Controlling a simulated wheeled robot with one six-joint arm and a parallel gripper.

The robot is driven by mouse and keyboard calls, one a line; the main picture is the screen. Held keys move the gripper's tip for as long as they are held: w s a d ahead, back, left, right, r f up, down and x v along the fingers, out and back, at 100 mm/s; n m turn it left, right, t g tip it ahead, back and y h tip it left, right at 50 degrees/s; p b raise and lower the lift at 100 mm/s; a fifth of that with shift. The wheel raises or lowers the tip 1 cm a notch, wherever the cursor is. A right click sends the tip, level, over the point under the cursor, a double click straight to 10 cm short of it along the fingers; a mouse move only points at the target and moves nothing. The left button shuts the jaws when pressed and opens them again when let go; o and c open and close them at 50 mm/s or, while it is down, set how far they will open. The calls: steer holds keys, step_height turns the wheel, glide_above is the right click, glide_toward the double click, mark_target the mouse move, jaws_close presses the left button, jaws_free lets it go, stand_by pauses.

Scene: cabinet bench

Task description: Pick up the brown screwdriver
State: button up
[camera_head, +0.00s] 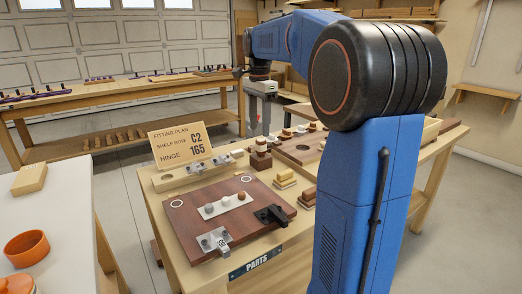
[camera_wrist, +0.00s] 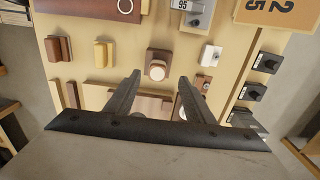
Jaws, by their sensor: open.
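I cannot make out a brown screwdriver in either view. My gripper (camera_wrist: 160,88) is open in the wrist view, its two dark fingers apart above the bench top. A round white knob on a brown block (camera_wrist: 157,66) shows just past the fingertips. Brown wooden pieces (camera_wrist: 146,106) lie below and between the fingers. In the head view my gripper (camera_head: 260,120) hangs over the back of the parts bench (camera_head: 230,258); its fingertips are too small to judge there. My blue arm hides part of the bench's right side.
A dark wooden panel (camera_head: 190,230) with hinges and a black clamp-like part lies on the bench. A white table (camera_head: 60,215) with an orange bowl (camera_head: 27,248) is at left.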

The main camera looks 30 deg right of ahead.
mark_target(261, 139)
steer(key=shift+s+d+f, duration=0.1)
steer(key=shift+s+f, duration=0.05)
steer(key=shift+f, duration=1.5)
steer(key=shift+s+d+f, duration=0.1)
steer(key=shift+f, duration=1.5)
steer(key=c, duration=1)
